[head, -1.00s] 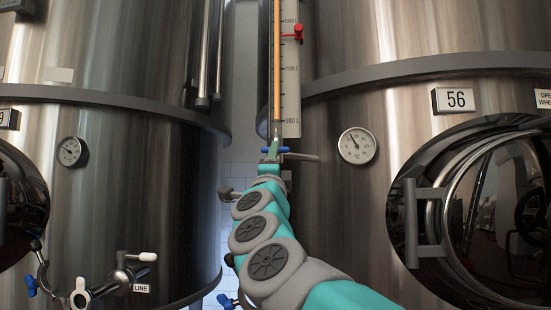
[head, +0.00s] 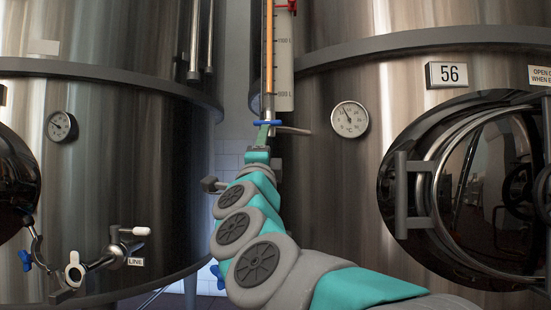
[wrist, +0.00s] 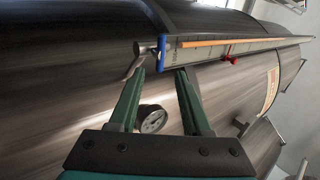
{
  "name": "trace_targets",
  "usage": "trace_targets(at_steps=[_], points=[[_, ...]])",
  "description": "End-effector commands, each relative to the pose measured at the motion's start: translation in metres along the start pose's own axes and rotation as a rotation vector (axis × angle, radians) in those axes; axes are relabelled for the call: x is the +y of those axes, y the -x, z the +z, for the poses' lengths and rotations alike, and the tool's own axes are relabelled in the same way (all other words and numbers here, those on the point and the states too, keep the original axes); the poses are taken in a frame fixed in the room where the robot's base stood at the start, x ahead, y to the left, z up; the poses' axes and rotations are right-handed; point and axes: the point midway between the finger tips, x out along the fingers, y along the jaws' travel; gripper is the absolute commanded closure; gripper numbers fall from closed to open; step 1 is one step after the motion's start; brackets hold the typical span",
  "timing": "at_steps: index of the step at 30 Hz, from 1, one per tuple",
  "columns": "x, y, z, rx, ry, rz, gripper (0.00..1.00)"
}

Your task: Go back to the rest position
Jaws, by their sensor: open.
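My gripper (head: 262,137) is in front of the gap between two steel tanks, near the lower end of a sight gauge (head: 284,75) with an orange column. A blue valve handle (head: 268,122) sits at the gauge's lower end, just above my gripper in the head view. In the wrist view my two green fingers (wrist: 160,75) are apart with nothing between them. The blue handle (wrist: 162,54) lies just beyond the fingertips there. Whether a fingertip touches it I cannot tell.
The left tank has a dial (head: 62,126) and a line valve (head: 118,250). A red clip (wrist: 231,59) is on the gauge.

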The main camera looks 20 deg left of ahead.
Motion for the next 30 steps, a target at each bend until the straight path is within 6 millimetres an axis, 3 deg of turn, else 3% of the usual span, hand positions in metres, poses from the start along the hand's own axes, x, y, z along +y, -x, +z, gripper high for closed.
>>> trace_targets(at_steps=[8,14,17,20,24,30], points=[[0.002,-0.001,0.000,-0.043,0.046,0.021,0.52],[0.042,0.020,0.001,-0.285,0.293,0.173,0.52],[0.081,0.050,-0.008,-0.438,0.447,0.300,0.52],[0.121,0.093,-0.027,-0.585,0.589,0.444,0.52],[0.172,0.167,-0.069,-0.771,0.745,0.662,0.52],[0.215,0.280,-0.137,-0.987,0.868,0.974,0.52]])
